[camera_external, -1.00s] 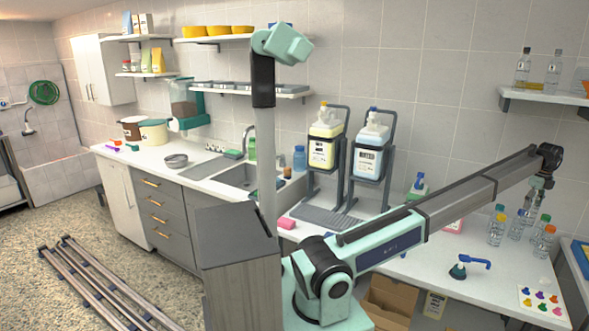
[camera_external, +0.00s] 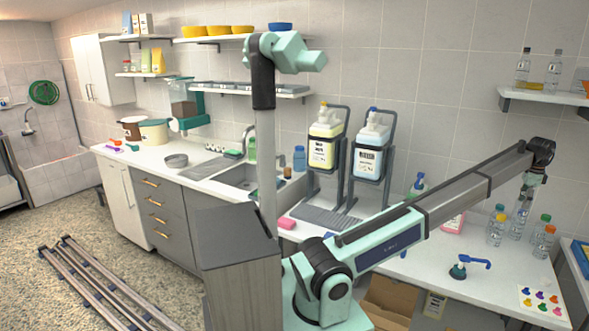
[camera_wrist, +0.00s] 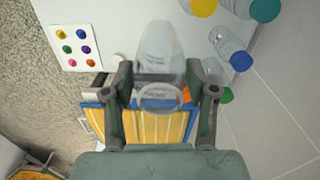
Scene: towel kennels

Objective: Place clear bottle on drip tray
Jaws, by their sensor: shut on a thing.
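My gripper (camera_external: 527,190) is at the right of the external view, above the back right of the counter, small and partly hidden by the arm's end. The wrist view shows its two fingers (camera_wrist: 158,85) closed around a clear, uncapped bottle (camera_wrist: 158,48). Part of this bottle shows below the gripper in the external view (camera_external: 520,212), overlapping the capped bottles behind. Whether its base touches the counter is unclear. The grey ribbed drip tray (camera_external: 322,217) lies on the counter below two dispenser stands, far left of my gripper.
Several clear bottles with coloured caps (camera_external: 496,231) stand close to my gripper. Yellow (camera_external: 323,147) and blue (camera_external: 370,152) jugs sit in racks above the tray.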

